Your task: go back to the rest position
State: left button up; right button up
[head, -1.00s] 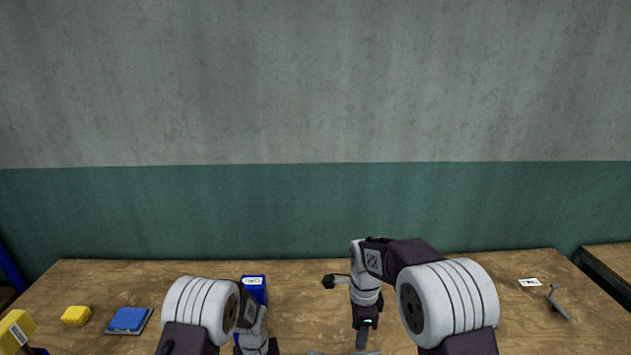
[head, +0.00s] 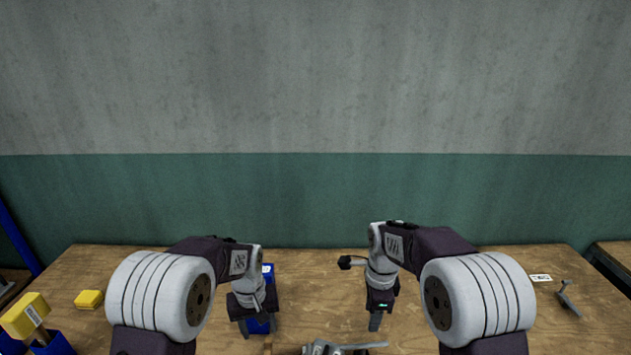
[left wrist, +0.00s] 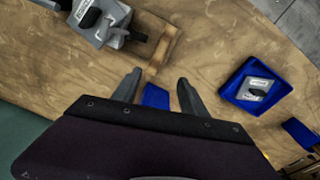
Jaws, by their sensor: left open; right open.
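My left gripper (head: 258,332) hangs over the table in front of a blue object (head: 268,270), which it partly hides. In the left wrist view its two fingers (left wrist: 157,88) are spread apart, with nothing clearly held. A blue piece (left wrist: 155,97) shows between and beyond them; I cannot tell how far below it lies. My right gripper (head: 375,322) points down over the middle of the table. Its fingers overlap in the head view, and no object shows in them.
The wooden table (head: 320,290) carries a grey metal device (head: 335,348) at the front edge, also seen in the left wrist view (left wrist: 100,22). Yellow blocks (head: 88,299) are at left. A blue tray (left wrist: 240,95) holds a grey plate. A grey bracket (head: 567,300) lies at right.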

pick_arm(q)
jog(key=s+a+m+b, duration=0.1)
jog(key=s+a+m, duration=0.2)
jog(key=s, duration=1.5)
jog(key=shift+a+f, duration=0.2)
jog(key=shift+a, duration=0.15)
pick_arm(e)
jog(key=s+d+f+n, duration=0.2)
jog(key=s+n, duration=0.7)
jog(key=s+d+f+n, duration=0.2)
jog(key=s+f+n, duration=0.1)
jog(key=s+n, duration=0.6)
jog(key=shift+s+t, duration=0.3)
jog(key=shift+s, duration=0.1)
pick_arm(q)
jog(key=shift+s, duration=0.1)
pick_arm(e)
jog(key=shift+s, duration=0.1)
